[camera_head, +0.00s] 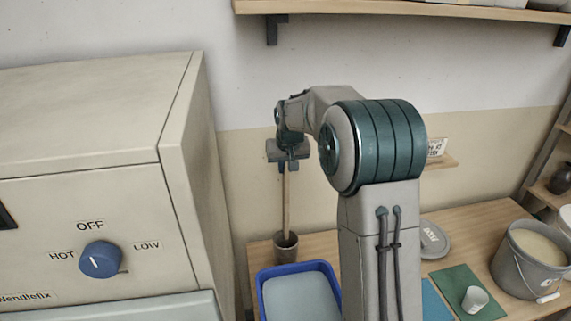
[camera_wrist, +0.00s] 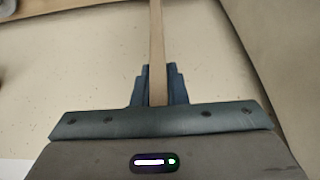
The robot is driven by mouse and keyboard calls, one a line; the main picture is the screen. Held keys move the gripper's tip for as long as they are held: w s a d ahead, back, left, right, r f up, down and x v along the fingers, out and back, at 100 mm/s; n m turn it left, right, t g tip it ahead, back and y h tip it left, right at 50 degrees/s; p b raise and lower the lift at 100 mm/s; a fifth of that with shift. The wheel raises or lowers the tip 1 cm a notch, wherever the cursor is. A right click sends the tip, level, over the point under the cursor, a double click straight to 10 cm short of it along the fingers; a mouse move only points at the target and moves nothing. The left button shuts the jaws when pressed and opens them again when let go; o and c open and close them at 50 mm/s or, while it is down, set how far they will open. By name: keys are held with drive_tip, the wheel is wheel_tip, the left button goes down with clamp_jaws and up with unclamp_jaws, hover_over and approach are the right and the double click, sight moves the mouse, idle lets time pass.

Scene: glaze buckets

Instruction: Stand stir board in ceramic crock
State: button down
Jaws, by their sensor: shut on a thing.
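The stir board (camera_head: 286,205) is a long, narrow, light wooden strip. It hangs nearly upright below my gripper (camera_head: 288,166) at the back left of the bench. In the wrist view the board (camera_wrist: 157,50) runs between the two dark fingers of my gripper (camera_wrist: 154,85), which is shut on it. The ceramic crock (camera_head: 286,248) is a small dark grey-brown cylinder on the bench, directly below the gripper. The board's lower end meets the crock's mouth and appears to be inside it; its tip is hidden, so I cannot tell how deep it is.
A blue tray (camera_head: 300,267) stands just in front of the crock. A large beige machine (camera_head: 95,190) with a blue knob fills the left. A grey bucket (camera_head: 530,255), a green mat (camera_head: 455,285) with a white cup (camera_head: 475,298), and a round lid (camera_head: 434,240) are to the right.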

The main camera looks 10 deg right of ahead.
drive_tip(key=shift+f+b, duration=3.3)
drive_tip(key=shift+f, duration=1.35)
drive_tip(key=c, duration=1.4)
unclamp_jaws()
drive_tip(key=shift+o, duration=0.2)
approach(286, 191)
drive_tip(key=shift+w+d+r+b, duration=0.2)
drive_tip(key=shift+w+r+b, duration=0.2)
drive_tip(key=shift+r, duration=0.3)
